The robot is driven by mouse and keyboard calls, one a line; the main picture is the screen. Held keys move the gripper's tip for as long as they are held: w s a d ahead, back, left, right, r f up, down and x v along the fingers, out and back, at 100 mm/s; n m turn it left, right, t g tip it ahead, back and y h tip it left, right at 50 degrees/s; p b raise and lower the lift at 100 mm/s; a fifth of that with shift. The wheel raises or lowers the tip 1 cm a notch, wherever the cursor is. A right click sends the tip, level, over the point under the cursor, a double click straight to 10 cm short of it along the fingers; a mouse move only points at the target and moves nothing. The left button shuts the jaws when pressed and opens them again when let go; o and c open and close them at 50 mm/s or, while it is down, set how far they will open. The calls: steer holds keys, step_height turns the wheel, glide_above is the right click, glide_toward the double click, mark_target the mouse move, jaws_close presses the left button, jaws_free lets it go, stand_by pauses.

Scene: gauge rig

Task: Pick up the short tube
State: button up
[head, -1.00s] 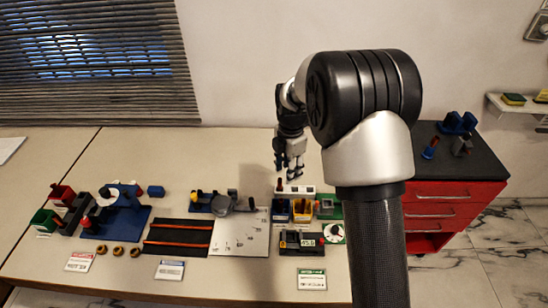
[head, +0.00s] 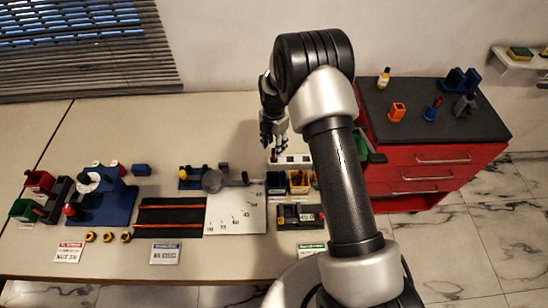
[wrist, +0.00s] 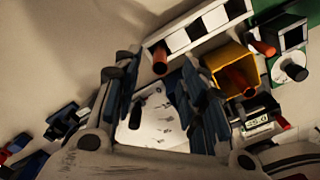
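A red-brown tube (wrist: 160,61) stands upright in the left end of a white rack with dark square openings (wrist: 202,27). In the head view the same tube (head: 273,155) shows just below my gripper (head: 273,137). In the wrist view my gripper (wrist: 158,75) is open, with one finger pair on each side of that tube and nothing held. Similar tubes are in the yellow bin (wrist: 228,62) and near the green board. I cannot tell from the lengths which tube is the short one.
A blue bin and the yellow bin (head: 299,182) stand in front of the rack. A white marked plate (head: 236,212) and blue fixture (head: 105,205) are further left. A red cabinet (head: 430,170) stands right.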

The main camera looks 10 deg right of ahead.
mark_target(274, 158)
steer(key=shift+f+b, duration=0.75)
steer(key=shift+f, duration=2.3)
steer(key=shift+c, duration=0.3)
jaws_close()
